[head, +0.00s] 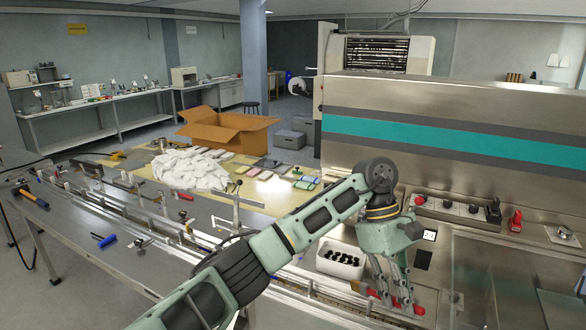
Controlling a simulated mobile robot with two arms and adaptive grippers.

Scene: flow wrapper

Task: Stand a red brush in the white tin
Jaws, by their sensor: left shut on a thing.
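My left gripper (397,297) reaches down at the lower right, over the front edge of the machine. Its fingers are shut on a red thing (418,309), which looks like the red brush. The red thing lies low and roughly level, and the fingers hide part of it. A white open container (327,268) stands just left of the gripper, apart from it. It holds several black round-topped things and may be the white tin, but I cannot be sure. My right gripper is out of view.
The steel machine (470,165) with a teal stripe fills the right side. Black knobs and a red bottle-like thing (515,221) sit on its ledge. A table with a white heap (190,168) and a cardboard box (226,130) stand behind. A blue-handled tool (104,239) lies at left.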

